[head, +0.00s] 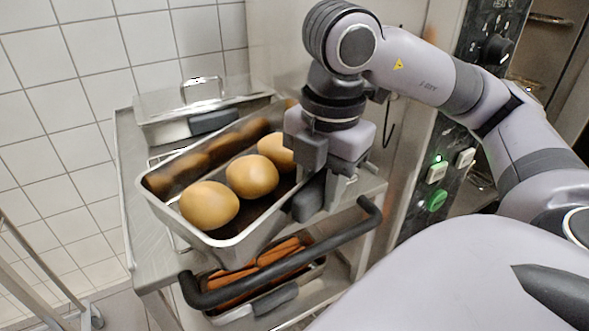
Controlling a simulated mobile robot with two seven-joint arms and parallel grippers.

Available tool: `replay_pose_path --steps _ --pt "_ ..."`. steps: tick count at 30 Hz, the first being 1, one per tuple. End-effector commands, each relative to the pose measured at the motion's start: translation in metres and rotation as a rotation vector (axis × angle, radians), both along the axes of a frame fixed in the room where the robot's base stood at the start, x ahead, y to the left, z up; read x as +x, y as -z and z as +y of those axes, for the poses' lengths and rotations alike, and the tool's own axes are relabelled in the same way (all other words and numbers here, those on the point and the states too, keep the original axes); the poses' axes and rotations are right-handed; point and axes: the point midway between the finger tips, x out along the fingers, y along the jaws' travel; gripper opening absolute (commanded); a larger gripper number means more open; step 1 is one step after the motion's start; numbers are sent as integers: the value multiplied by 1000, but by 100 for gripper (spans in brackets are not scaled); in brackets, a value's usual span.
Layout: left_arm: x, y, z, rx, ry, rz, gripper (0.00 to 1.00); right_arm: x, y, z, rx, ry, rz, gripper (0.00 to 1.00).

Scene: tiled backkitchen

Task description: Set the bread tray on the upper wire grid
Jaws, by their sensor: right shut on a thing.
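The bread tray (222,243) is a deep metal pan with three round brown rolls (252,176) showing in it. It is over the top of a steel trolley; I cannot tell whether it rests there or is lifted. My right gripper (312,180) is shut on the tray's right-hand rim and hides that end of it. A wire-like rack (550,19) shows in the open oven at the top right; I cannot tell if it is the upper grid. My left gripper is not in view.
The trolley (133,185) has a black handle (290,262) in front. A lidded metal pan (205,103) stands behind the tray. A pan of orange sticks (270,262) is on the shelf below. An oven control panel (437,172) is right of the gripper.

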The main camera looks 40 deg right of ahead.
Motion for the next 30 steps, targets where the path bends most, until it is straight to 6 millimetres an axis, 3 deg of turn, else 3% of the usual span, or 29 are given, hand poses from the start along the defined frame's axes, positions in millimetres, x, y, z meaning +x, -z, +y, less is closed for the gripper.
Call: replay_pose_path --steps 3,9,16,22,30 --pt "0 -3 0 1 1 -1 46 25 -2 -5 3 3 -3 0" --pt "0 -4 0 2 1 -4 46 52 -2 -12 3 2 -5 0" --pt "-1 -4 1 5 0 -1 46 67 -2 -16 2 1 -4 0" --pt "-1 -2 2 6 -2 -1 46 67 28 -16 -1 1 -2 0" --pt "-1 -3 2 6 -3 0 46 67 34 -16 1 1 -6 0"
